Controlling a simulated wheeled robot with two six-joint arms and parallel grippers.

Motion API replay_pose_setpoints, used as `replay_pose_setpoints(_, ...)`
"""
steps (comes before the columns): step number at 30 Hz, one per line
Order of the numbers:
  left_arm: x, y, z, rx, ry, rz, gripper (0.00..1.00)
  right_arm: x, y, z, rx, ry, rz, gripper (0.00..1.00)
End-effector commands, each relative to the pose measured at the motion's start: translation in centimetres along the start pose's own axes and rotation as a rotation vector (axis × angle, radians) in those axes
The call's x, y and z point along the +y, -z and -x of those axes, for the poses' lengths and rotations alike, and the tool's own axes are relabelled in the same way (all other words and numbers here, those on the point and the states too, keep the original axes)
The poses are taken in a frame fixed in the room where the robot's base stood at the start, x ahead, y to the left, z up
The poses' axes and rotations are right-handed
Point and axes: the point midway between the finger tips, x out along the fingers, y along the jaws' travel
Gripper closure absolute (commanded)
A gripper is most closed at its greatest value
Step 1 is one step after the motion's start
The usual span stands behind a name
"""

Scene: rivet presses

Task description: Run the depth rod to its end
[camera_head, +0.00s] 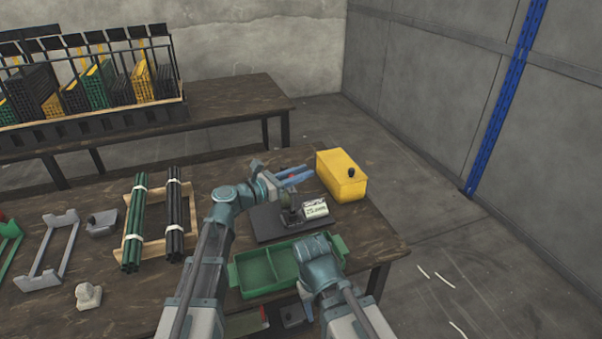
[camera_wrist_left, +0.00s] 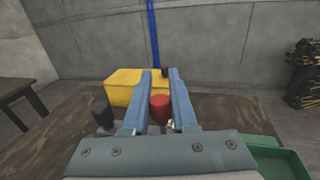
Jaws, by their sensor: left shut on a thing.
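The press (camera_head: 290,209) stands on a dark base plate (camera_head: 266,226) near the right of the table. A white readout with green markings (camera_head: 315,209) sits at its right side. My left gripper (camera_head: 296,177) reaches over the press from the left, with its blue fingers pointing right. In the left wrist view, its fingers (camera_wrist_left: 160,100) are shut on a red knob (camera_wrist_left: 160,109). A black knob (camera_wrist_left: 101,113) stands just left of the fingers there. I cannot make out the depth rod itself. My right arm bends beside the green tray; its fingers do not show.
A yellow box (camera_head: 342,178) with a black knob stands just beyond the press. A green tray (camera_head: 262,273) lies in front of it. Bundled rods on a wooden rack (camera_head: 153,249) and grey holders (camera_head: 50,250) stand left. The table's right edge is close.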

Motion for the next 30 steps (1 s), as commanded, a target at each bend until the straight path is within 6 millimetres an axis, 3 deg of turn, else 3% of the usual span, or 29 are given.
replay_pose_setpoints(4, 0.2, -0.2, 0.0, -0.010, -0.003, 0.006, 1.00, 0.0, 0.0, 0.0, 0.000, 0.000, 0.000, 0.50)
replay_pose_setpoints(5, 0.2, -0.2, 0.0, -0.010, -0.003, 0.007, 0.73, 0.0, 0.0, 0.0, 0.000, 0.000, 0.000, 0.50)
replay_pose_setpoints(10, 0.2, -0.1, 0.0, -0.008, -0.003, 0.005, 0.44, 0.0, 0.0, 0.0, 0.000, 0.000, 0.000, 0.50)
replay_pose_setpoints(21, 0.1, -0.1, 0.6, -0.006, -0.003, 0.004, 0.44, 0.0, 0.0, -0.1, 0.000, 0.000, 0.000, 0.50)
replay_pose_setpoints(26, 0.0, -0.1, 3.1, -0.006, -0.006, 0.004, 0.44, 0.0, 0.0, -0.1, 0.000, 0.000, 0.000, 0.50)
replay_pose_setpoints(30, 0.0, 0.0, 6.3, -0.006, -0.007, 0.004, 0.44, 0.0, 0.0, -0.1, 0.000, 0.000, 0.000, 0.50)
